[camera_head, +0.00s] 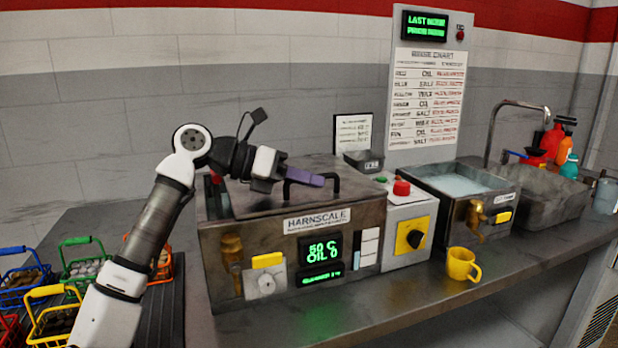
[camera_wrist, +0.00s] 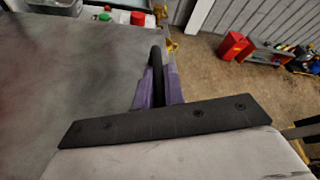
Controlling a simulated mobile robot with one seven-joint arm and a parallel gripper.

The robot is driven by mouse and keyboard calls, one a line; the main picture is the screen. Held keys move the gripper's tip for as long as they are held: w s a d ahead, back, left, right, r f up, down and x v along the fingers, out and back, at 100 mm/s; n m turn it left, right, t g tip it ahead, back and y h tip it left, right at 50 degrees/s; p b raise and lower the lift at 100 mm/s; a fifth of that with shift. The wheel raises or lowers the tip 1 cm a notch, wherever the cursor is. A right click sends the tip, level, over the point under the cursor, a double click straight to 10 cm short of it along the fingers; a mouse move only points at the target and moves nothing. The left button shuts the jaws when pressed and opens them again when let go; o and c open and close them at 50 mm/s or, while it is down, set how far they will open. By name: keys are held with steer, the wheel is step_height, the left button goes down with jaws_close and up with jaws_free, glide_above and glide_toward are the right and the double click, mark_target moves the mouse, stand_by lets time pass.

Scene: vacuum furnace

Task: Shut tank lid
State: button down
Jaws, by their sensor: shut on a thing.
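The tank (camera_head: 290,262) is a grey metal box labelled HARNSCALE, with a green display reading 50 C and OIL. Its lid (camera_head: 345,166) lies over the top and looks flat or nearly flat; I cannot tell if it is fully seated. A black bar handle (camera_head: 333,176) stands on the lid. My gripper (camera_head: 318,180), with purple fingers, is at the handle and shut on it. In the wrist view the purple fingers (camera_wrist: 158,88) close around the dark handle (camera_wrist: 156,62), with the grey lid surface (camera_wrist: 75,75) at left.
Farther right are an open liquid-filled tank (camera_head: 462,200), a sink (camera_head: 560,200) and a yellow mug (camera_head: 461,265). Coloured baskets (camera_head: 85,265) sit at the left.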

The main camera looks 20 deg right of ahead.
steer(key=shift+s+f, duration=0.1)
steer(key=shift+f, duration=0.2)
steer(key=c, duration=1.5)
jaws_free()
steer(key=shift+r, duration=0.1)
steer(key=shift+r, duration=0.1)
step_height(320, 180, up, 20)
steer(key=shift+f+p, duration=0.1)
steer(key=shift+p, duration=0.85)
